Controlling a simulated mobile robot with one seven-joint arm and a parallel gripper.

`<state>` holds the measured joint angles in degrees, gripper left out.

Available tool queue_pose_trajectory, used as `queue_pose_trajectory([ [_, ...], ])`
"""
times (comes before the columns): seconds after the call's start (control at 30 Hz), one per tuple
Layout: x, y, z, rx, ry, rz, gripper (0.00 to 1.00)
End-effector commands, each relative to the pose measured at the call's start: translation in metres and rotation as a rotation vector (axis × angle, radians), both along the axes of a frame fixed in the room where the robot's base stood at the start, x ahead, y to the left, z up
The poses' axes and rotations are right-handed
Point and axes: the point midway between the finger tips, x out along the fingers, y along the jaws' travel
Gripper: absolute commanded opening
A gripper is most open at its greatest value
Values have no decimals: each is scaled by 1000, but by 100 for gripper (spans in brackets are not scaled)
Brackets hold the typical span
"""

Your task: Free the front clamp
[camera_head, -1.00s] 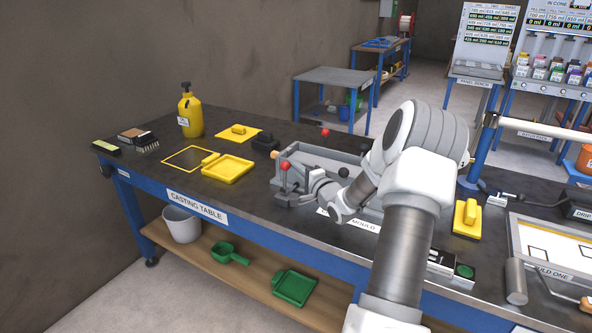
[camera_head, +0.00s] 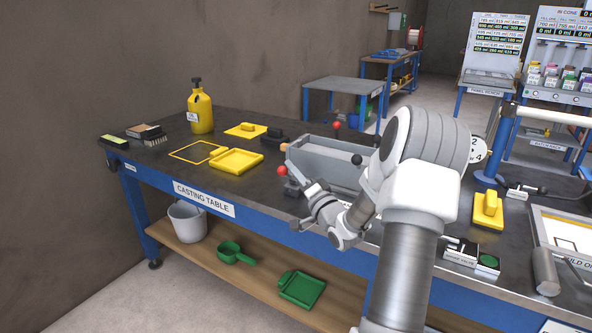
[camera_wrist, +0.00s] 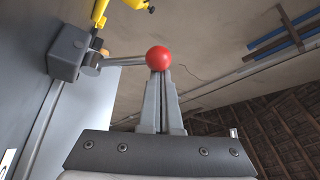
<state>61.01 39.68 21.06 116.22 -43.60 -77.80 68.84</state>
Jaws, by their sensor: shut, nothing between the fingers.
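The front clamp's red ball knob (camera_head: 282,170) sits low at the near-left end of the grey mould (camera_head: 320,160) on the casting table. In the wrist view the red knob (camera_wrist: 159,58) is at the end of a grey rod running left to a dark block (camera_wrist: 70,52) on the mould's side. My gripper (camera_head: 293,168) is shut and empty, its fingers pointing up beside the knob. In the wrist view my gripper's fingertips (camera_wrist: 159,76) appear right at the knob; I cannot tell whether they touch it. The clamp's base is partly hidden in the head view.
Another red knob (camera_head: 336,126) stands at the mould's far side, and a black knob (camera_head: 356,160) near my arm. A yellow bottle (camera_head: 200,108), yellow tray (camera_head: 236,160) and brushes (camera_head: 150,135) are to the left. Clear tabletop lies between tray and mould.

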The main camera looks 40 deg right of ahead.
Motion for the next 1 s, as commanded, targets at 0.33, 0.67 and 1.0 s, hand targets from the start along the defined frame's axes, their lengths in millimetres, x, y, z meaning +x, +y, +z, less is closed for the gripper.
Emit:
queue_pose_trajectory([
  [0.33, -4, 9, -12, 1, 1, 1, 0],
  [0.67, -5, 12, -15, 1, 2, -1, 0],
  [1.0, -5, 11, -15, 1, 2, -1, 0],
])
